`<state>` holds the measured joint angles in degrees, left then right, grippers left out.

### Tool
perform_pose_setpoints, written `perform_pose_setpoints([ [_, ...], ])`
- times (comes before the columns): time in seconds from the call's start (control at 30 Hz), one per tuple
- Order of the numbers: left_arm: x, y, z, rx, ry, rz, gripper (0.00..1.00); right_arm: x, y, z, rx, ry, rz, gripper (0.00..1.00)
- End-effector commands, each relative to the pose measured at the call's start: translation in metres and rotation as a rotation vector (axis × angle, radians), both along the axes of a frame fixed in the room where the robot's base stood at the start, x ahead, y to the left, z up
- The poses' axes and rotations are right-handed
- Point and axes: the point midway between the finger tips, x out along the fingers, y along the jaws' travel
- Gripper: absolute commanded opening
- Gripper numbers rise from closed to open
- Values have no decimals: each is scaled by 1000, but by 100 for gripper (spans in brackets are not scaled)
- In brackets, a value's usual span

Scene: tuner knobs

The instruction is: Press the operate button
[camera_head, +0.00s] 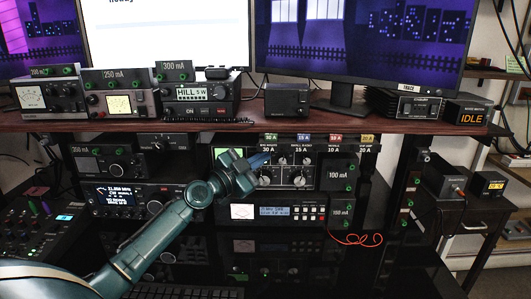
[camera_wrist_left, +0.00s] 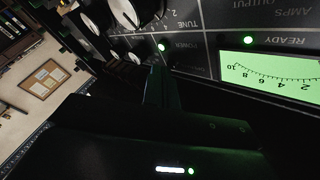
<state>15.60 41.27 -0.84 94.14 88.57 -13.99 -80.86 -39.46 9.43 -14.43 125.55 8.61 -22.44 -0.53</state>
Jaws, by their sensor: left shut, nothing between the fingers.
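I cannot make out a button marked operate; my gripper and arm cover part of the panel. My left gripper (camera_head: 262,158) is shut and empty, in front of the panel between the green meter and the knobs. In the left wrist view its dark fingers (camera_wrist_left: 160,88) point at the panel; contact is unclear. My right gripper is not in view.
White knobs (camera_wrist_left: 124,14) stick out close to the fingers. The desk edge (camera_head: 200,125) runs above the unit. A blue-screen radio (camera_head: 120,195) stands left, a red cable (camera_head: 355,239) hangs lower right, and a unit with a display (camera_head: 276,211) sits below.

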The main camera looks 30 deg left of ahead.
Motion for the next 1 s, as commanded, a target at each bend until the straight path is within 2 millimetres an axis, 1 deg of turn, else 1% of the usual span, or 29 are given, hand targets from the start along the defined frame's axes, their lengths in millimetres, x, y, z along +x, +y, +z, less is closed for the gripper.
perform_pose_setpoints([
  [0.73,2,1,1,0,-1,-1,0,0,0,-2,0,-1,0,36],
  [1.0,-7,-4,1,0,0,0,0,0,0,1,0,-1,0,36],
])
